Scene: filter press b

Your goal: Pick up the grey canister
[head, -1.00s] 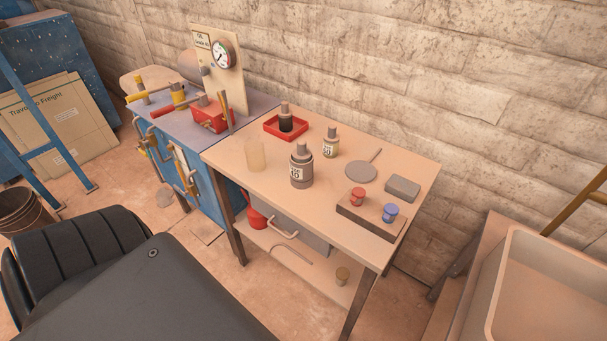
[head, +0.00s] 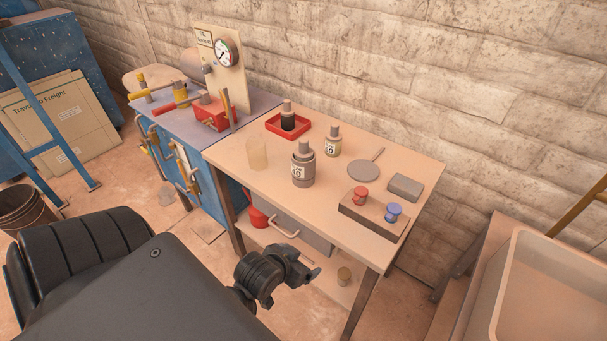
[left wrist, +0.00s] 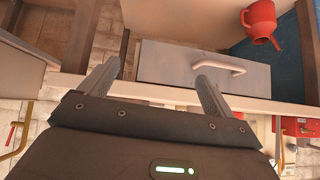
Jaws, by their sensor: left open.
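The grey canister (head: 303,166) stands upright on the wooden workbench (head: 238,182), with a pale label on its front and a narrower neck and cap. My left gripper (head: 312,274) is low in front of the bench, below the tabletop and apart from the canister. In the left wrist view its two fingers (left wrist: 155,85) are spread with nothing between them. The canister does not show clearly in the left wrist view. My right gripper is not in view.
A clear beaker (head: 257,154), a smaller labelled bottle (head: 333,141) and a red tray (head: 270,125) with a dark bottle stand around the canister. A grey drawer (left wrist: 175,65) hangs under the bench.

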